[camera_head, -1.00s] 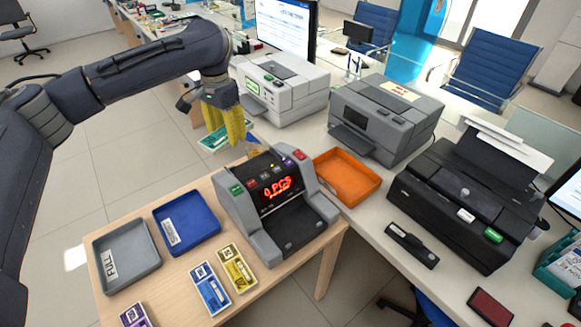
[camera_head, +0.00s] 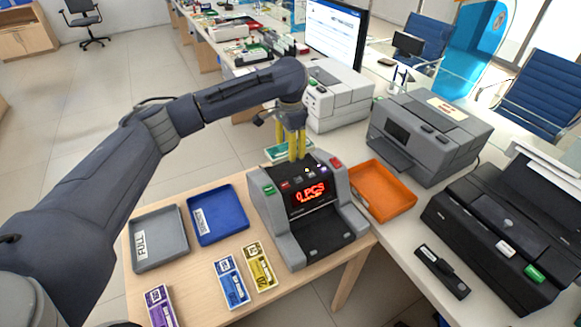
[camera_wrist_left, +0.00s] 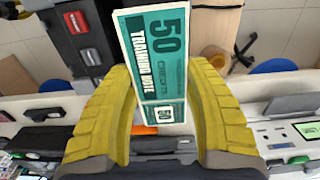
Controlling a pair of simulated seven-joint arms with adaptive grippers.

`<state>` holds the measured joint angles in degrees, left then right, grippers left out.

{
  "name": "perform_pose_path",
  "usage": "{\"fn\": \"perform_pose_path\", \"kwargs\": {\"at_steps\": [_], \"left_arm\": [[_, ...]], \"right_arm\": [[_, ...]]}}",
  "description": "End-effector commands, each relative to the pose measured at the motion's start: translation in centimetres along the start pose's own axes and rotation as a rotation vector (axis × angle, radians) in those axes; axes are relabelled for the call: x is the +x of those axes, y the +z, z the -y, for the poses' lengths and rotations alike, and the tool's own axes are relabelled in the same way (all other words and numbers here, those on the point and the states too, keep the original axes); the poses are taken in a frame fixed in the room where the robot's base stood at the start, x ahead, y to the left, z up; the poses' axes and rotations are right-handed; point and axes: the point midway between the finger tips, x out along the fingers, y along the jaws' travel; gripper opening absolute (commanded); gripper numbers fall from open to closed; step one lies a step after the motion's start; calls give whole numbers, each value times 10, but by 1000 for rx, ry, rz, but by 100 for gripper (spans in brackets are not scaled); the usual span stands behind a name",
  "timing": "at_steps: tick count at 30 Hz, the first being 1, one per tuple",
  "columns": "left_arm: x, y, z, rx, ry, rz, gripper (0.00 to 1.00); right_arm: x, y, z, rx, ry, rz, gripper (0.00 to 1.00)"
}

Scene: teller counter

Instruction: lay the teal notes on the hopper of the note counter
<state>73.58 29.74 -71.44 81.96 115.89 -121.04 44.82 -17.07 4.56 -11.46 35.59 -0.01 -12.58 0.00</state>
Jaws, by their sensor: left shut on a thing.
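The teal notes (camera_wrist_left: 163,50) are a banded bundle marked 50, held between the yellow fingers of my left gripper (camera_wrist_left: 160,115) in the left wrist view. In the head view the left gripper (camera_head: 292,150) points down just behind the note counter (camera_head: 262,205), with the teal notes (camera_head: 276,153) partly hidden by its fingers. The grey note counter stands on the wooden table with a red lit display. Its hopper, at the top back, is partly hidden by the gripper. The right gripper is not in view.
A blue tray (camera_head: 241,220) and a grey FULL tray (camera_head: 184,250) lie left of the counter. Blue, yellow (camera_head: 262,270) and purple note bundles lie in front. An orange tray (camera_head: 402,205) is at the right, near grey and black printers (camera_head: 440,220).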

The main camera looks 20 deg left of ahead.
Motion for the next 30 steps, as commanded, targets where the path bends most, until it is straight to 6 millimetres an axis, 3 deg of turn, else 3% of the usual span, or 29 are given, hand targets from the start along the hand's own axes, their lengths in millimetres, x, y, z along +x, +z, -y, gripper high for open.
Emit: {"fn": "perform_pose_path", "kwargs": {"at_steps": [6,17,25,30], "left_arm": [[34,0,0,-1,1,0,20],[51,0,0,-1,1,0,20],[80,0,0,-1,2,0,20],[83,0,1,-1,-1,-1,20]], "right_arm": [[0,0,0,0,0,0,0],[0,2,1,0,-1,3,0],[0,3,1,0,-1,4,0],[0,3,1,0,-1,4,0]]}}
